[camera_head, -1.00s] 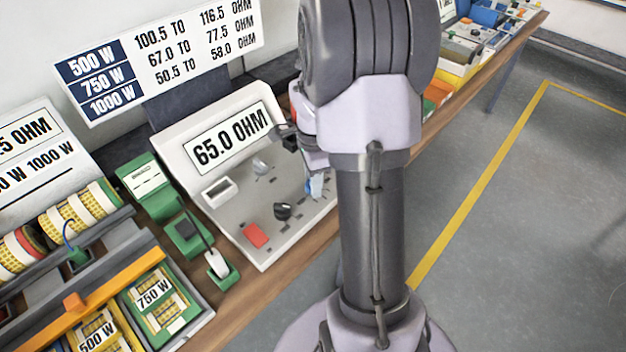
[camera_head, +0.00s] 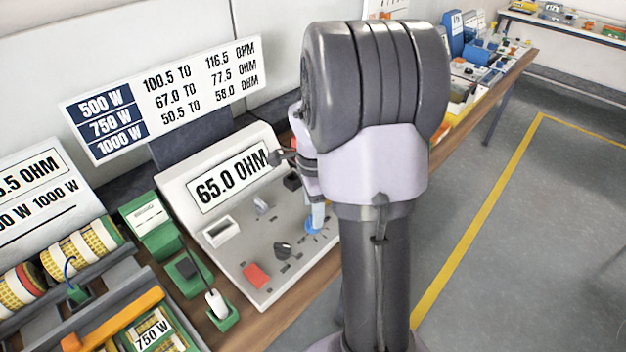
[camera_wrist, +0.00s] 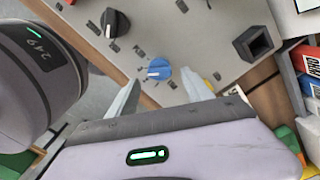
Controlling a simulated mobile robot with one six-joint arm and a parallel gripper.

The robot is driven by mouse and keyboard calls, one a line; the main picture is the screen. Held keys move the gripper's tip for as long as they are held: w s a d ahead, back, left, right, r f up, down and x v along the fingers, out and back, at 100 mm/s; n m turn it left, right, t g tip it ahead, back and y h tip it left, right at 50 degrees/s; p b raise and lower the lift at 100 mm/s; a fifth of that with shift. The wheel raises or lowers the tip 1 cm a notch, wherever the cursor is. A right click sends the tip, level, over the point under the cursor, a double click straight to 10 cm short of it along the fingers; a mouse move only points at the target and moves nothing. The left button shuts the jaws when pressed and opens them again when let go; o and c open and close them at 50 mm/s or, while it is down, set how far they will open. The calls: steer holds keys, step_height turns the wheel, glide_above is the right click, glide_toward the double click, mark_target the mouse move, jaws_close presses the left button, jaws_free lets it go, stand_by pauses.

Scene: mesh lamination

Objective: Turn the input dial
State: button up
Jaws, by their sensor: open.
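A blue dial (camera_wrist: 159,70) with a white pointer mark sits on the grey panel in the wrist view. In the head view the dial (camera_head: 314,227) shows only in part, at the panel's right side beside my arm. My gripper (camera_wrist: 162,80) is open and empty, its two fingers apart on either side of the dial's near edge. I cannot tell whether they touch it. A black knob (camera_wrist: 115,22) is up and left of the dial, and also shows in the head view (camera_head: 283,249). The sloped panel's display (camera_head: 232,177) reads 65.0 OHM. The labels around the dial are too small to read.
A black square socket (camera_wrist: 253,44) stands on the panel right of the dial. A red button (camera_head: 256,274) and a white rocker (camera_head: 219,231) are at the panel's left. A green holder (camera_head: 222,312) stands beside the panel. A range chart (camera_head: 165,100) stands behind.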

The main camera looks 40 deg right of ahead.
step_height(320, 180, up, 13)
steer(key=p, duration=0.4)
steer(key=shift+f, duration=0.15)
steer(key=s+a+r+n+t+b, duration=0.1)
steer(key=s+a+r+n+t, duration=0.15)
steer(key=a+n, duration=0.45)
steer(key=s+a+r+n+t+b, duration=0.1)
steer(key=s+a+r+n, duration=0.2)
steer(key=a, duration=0.8)
steer(key=s+a+n+t+y, duration=0.2)
steer(key=s+a+n, duration=0.5)
steer(key=a+n, duration=0.1)
steer(key=shift+s+a+n+b, duration=0.3)
steer(key=shift+a+n+b, duration=0.1)
steer(key=shift+a, duration=0.15)
steer(key=shift+r, duration=0.1)
